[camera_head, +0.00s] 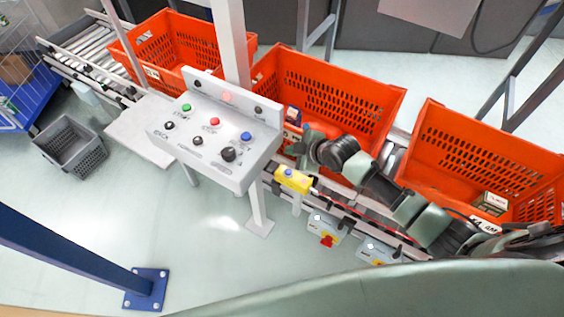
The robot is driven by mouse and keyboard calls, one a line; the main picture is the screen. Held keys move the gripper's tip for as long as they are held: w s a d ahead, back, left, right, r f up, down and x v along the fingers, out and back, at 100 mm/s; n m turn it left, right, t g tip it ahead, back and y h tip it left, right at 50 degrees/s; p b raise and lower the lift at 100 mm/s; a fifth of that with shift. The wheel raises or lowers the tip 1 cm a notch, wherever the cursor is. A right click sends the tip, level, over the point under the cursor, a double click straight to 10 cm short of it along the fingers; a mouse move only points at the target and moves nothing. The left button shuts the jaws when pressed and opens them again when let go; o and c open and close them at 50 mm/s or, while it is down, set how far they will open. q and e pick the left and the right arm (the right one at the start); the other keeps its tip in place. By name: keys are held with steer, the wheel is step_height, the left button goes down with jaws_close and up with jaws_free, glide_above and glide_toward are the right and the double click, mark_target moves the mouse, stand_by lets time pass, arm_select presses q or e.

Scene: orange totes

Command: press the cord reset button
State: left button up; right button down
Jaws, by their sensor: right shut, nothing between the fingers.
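A yellow box (293,181) with a blue button (289,172) on top is mounted on the near rail of the conveyor. I can read no label naming it as the cord reset. My right gripper (294,149) is shut and empty, a little above and behind the yellow box in the picture, in front of an orange tote. The exact gap between its fingertips and the blue button cannot be told. My right arm comes in from the right across the conveyor. My left gripper is not in view.
A white control panel (240,168) with green, red and blue buttons and black knobs stands left of my gripper. Orange totes (340,80) line the conveyor; another orange tote (470,140) is at right.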

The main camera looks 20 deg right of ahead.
steer(key=b, duration=0.7)
glide_above(291, 174)
step_height(291, 174, down, 7)
steer(key=shift+f, duration=0.15)
arm_select(q)
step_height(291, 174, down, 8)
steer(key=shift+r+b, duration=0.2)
steer(key=shift+b, duration=0.15)
arm_select(e)
steer(key=shift+f, duration=0.6)
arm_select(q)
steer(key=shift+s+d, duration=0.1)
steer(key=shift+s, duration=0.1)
arm_select(e)
steer(key=shift+f, duration=0.1)
stand_by(0.5)
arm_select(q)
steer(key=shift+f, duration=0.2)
arm_select(e)
steer(key=shift+f, duration=0.3)
